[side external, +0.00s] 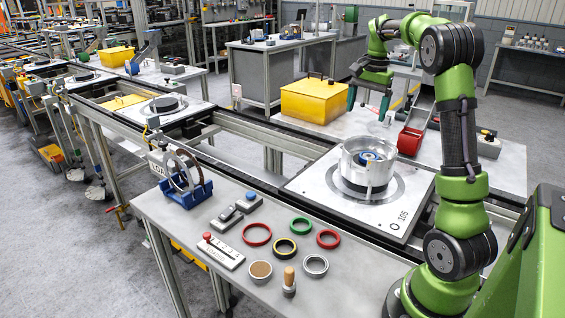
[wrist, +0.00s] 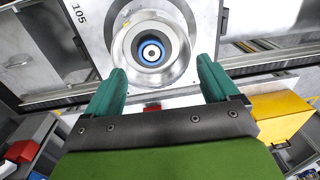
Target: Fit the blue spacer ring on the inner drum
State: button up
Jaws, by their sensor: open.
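A blue ring (side external: 369,156) shows inside the open silver drum housing (side external: 349,176) on the pallet marked 105 (side external: 318,191). In the wrist view the blue ring (wrist: 151,40) encircles a pale central hub with a dark middle, inside the round housing (wrist: 122,48). How deep the ring sits on the inner drum I cannot tell. My gripper (side external: 368,103) is open and empty, behind and above the housing in the side view. In the wrist view, my gripper (wrist: 160,66) has its teal fingers spread apart, with the housing beyond their tips.
A yellow box (side external: 315,102) and a red bin (side external: 410,140) stand on the back table.

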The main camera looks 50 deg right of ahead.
jog(key=a+r+n+t, duration=0.15)
jog(key=a+n, duration=0.25)
jog(key=a, duration=0.7)
jog(key=a+r+n+t, duration=0.1)
jog(key=a+n+t, duration=0.25)
jog(key=a, duration=0.85)
jog(key=s+a+f+n+y, duration=0.1)
jog(key=s+a+f+n, duration=0.1)
jog(key=a, duration=0.4)
jog(key=s+a+f+n+t+y, duration=0.1)
jog(key=s+a+f+n, duration=0.1)
jog(key=s+a+n, duration=0.2)
jog(key=shift+s+a, duration=0.85)
jog(key=shift+a, duration=0.25)
